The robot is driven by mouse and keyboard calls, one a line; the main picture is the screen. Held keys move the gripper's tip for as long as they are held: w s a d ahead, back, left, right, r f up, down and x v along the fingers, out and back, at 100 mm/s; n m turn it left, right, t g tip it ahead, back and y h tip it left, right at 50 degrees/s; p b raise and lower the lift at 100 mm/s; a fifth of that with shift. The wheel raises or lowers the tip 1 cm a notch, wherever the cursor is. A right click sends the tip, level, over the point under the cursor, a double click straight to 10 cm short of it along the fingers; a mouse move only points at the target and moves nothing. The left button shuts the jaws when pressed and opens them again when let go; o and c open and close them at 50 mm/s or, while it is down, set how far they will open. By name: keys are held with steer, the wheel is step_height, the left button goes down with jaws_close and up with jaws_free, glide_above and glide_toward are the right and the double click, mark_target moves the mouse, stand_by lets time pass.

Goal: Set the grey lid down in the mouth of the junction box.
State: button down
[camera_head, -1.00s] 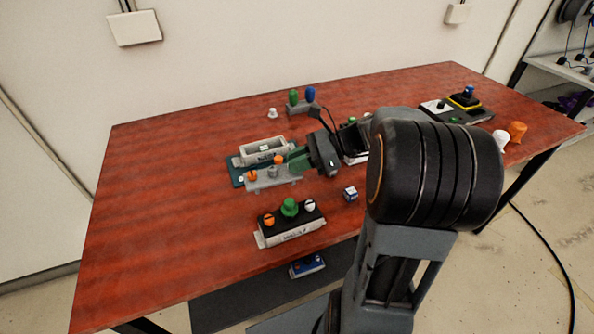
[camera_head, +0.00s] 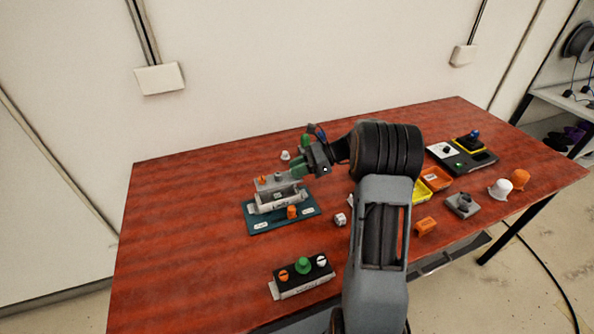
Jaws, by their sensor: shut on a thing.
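The grey lid (camera_head: 268,186) carries an orange knob and a grey knob. My gripper (camera_head: 297,170), with green fingers, is shut on the lid at its right side. The junction box (camera_head: 284,202) is a pale open box with a label on its front wall, on a teal base plate (camera_head: 260,224). The lid overlaps the far part of the box's mouth in the head view. It seems to be held above or just behind the far rim; I cannot tell the gap. Part of the box's inside shows in front of the lid.
A small orange piece (camera_head: 292,212) stands before the box. A white cube (camera_head: 340,219) and a black button station (camera_head: 303,276) are nearer. Trays (camera_head: 436,179), a grey knob block (camera_head: 463,205) and cups (camera_head: 500,189) stand right. The table's left side is clear.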

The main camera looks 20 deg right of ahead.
steer(key=shift+w+d, duration=0.1)
steer(key=shift+w, duration=0.05)
steer(key=shift+a+f+b, duration=0.35)
steer(key=shift+f+b, duration=0.25)
steer(key=shift+b, duration=0.05)
steer(key=shift+f+b, duration=0.6)
steer(key=shift+f, duration=0.05)
steer(key=shift+r, duration=0.15)
steer(key=shift+d+p, duration=0.1)
steer(key=shift+p, duration=0.25)
steer(key=shift+f, duration=0.55)
steer(key=shift+f, duration=0.35)
steer(key=shift+f, duration=0.65)
stand_by(1.1)
